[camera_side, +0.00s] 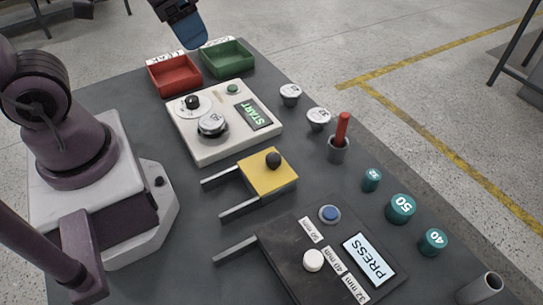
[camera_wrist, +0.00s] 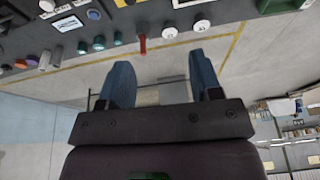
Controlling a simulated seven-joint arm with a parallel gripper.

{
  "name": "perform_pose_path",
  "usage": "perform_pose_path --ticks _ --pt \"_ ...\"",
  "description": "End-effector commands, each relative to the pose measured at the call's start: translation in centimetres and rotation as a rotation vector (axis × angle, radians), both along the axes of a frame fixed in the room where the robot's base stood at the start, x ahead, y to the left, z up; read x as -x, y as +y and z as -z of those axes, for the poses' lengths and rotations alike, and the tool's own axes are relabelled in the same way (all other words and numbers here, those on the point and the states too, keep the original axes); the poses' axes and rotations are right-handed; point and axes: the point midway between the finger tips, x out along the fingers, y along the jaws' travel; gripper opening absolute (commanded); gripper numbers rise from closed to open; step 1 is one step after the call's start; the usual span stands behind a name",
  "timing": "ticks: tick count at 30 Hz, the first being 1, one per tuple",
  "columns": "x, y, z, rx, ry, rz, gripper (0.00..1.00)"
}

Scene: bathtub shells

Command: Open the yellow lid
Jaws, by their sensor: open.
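The yellow lid (camera_side: 262,180) lies flat in the middle of the table in the side view. A black round knob (camera_side: 273,160) stands on it near its far edge. Two grey rails extend from it to the left. I cannot make out the lid in the wrist view. My gripper (camera_side: 190,32) is at the top of the side view, partly cut off, high above the far end of the table and well away from the lid. In the wrist view its two blue fingers (camera_wrist: 161,75) are apart with nothing between them.
A white START box (camera_side: 215,145) stands beyond the lid; a black PRESS box (camera_side: 320,265) stands nearer. Red (camera_side: 174,75) and green (camera_side: 228,60) trays sit at the far end. A red stick in a holder (camera_side: 340,140) and several teal cylinders (camera_side: 400,208) line the right.

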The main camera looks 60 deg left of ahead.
Motion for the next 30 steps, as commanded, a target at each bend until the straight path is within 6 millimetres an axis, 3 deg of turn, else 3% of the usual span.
perform_pose_path --ticks 9,16,22,30 --pt "-5.4 -3.2 8.0 -0.108 0.297 0.46 0.58" --pt "-8.3 -6.4 13.4 -0.118 0.364 0.925 0.58" --pt "-10.2 -7.5 13.6 -0.171 0.292 1.2 0.58" --pt "-10.2 -7.5 15.2 -0.182 0.285 1.264 0.58"
